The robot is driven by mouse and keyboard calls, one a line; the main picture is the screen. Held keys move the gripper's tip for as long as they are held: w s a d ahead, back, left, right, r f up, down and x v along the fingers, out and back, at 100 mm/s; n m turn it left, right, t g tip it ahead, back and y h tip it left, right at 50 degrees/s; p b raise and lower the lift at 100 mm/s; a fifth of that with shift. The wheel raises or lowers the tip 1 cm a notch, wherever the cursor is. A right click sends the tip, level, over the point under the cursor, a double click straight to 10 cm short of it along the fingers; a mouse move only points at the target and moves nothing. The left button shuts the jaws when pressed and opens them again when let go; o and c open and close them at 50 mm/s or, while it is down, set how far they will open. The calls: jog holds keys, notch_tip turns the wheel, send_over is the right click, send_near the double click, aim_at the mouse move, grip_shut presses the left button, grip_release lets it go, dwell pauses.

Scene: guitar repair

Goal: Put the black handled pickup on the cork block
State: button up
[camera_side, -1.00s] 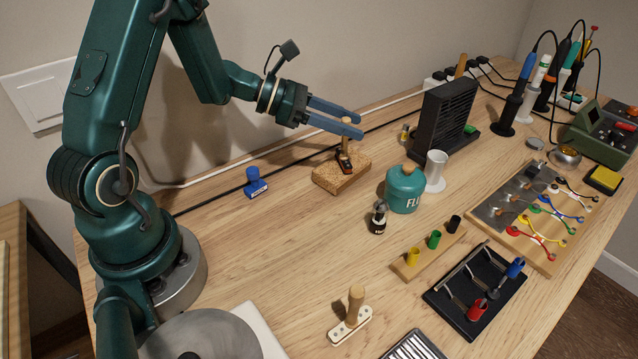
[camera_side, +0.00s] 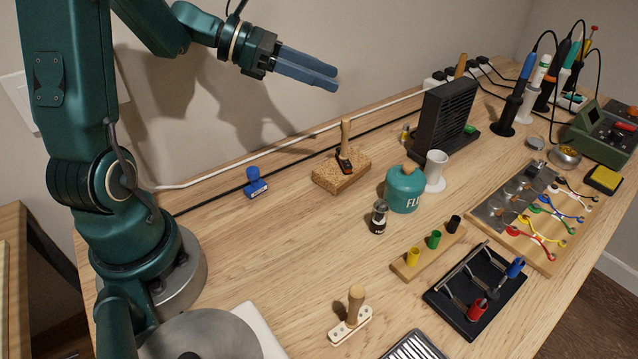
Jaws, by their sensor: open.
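The black handled pickup (camera_side: 345,165) sits on the cork block (camera_side: 328,180), toward its right part, with its light wooden handle (camera_side: 345,133) standing upright. The cork block lies on the bench near the back wall. My gripper (camera_side: 336,77) is open and empty, in the air above and slightly left of the block, clear of the handle.
A blue-topped stamp-like piece (camera_side: 256,184) stands left of the block. A black fume fan (camera_side: 446,117), a teal flux pot (camera_side: 404,190) and a small dark jar (camera_side: 378,217) stand to the right. A white handled pickup (camera_side: 351,318) lies at the front.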

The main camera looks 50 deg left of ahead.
jog(key=s+d+f+m+g+y, duration=0.1)
jog(key=s+d+m+g, duration=0.6)
jog(key=s+d+m, duration=0.45)
jog(key=s+a+f+m+t+y, duration=0.1)
jog(key=s+m+y, duration=0.5)
jog(key=m, duration=1.1)
jog(key=shift+a+f+t+y, duration=0.2)
jog(key=shift+a+t+y, duration=0.35)
jog(key=shift+a, duration=0.5)
